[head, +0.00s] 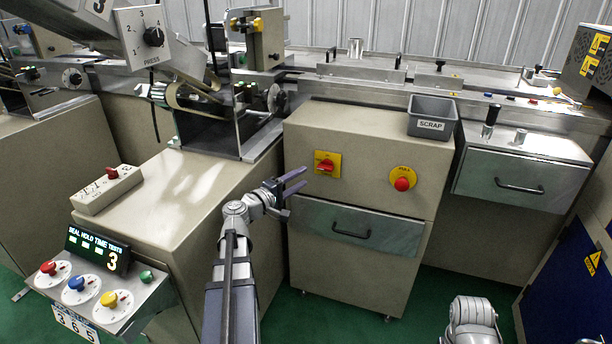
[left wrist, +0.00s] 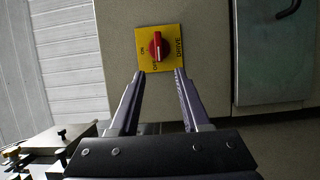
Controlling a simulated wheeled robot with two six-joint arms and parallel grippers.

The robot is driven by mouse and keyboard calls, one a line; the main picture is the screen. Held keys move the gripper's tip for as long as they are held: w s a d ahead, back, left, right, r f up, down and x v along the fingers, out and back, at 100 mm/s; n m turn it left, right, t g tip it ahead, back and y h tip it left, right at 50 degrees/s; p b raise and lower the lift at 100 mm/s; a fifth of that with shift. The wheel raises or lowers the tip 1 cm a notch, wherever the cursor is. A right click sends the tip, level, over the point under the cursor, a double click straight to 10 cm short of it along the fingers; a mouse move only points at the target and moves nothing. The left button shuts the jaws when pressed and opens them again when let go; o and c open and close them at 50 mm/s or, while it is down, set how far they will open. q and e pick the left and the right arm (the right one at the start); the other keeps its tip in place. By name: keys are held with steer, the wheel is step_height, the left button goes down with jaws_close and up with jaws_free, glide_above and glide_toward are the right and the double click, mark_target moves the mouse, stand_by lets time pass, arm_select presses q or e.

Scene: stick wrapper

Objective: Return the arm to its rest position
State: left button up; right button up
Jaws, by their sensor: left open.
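My left gripper (head: 294,181) is open and empty, its two purple fingers pointing toward the front of the beige cabinet (head: 355,165). In the left wrist view the open fingers (left wrist: 162,73) reach up to the lower edge of a yellow plate marked DRIVE, which carries a red rotary switch (left wrist: 158,47). The red switch also shows in the head view (head: 326,165), just right of and above the fingertips. Whether the fingers touch the plate I cannot tell. My right arm shows only in part at the bottom right of the head view; its gripper is out of sight.
A yellow-ringed red PULL button (head: 402,181) and a drawer handle (head: 351,234) are on the cabinet front. A grey SCRAP bin (head: 432,118) stands on top. A panel with coloured knobs (head: 98,291) is at lower left. Green floor is free in front.

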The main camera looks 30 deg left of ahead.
arm_select(q)
steer(key=shift+s, duration=0.1)
stand_by(0.5)
steer(key=s+d+f+m+g+h, duration=0.15)
steer(key=d+f+m+g, duration=0.3)
steer(key=d, duration=0.55)
steer(key=d+f+m+g+h, duration=0.25)
steer(key=d+f, duration=0.25)
steer(key=d, duration=0.5)
steer(key=s+d+f+m+g+h, duration=0.1)
steer(key=d+f+m+g, duration=0.3)
steer(key=d, duration=0.7)
steer(key=s+d+f+m+g+y, duration=0.4)
steer(key=s+d, duration=0.1)
steer(key=s, duration=0.3)
steer(key=s+d+f+m+g+y, duration=0.3)
steer(key=s+d+f+m+y, duration=0.15)
steer(key=s, duration=0.35)
step_height(320, 180, up, 34)
steer(key=p, duration=3.4)
steer(key=shift+s, duration=0.25)
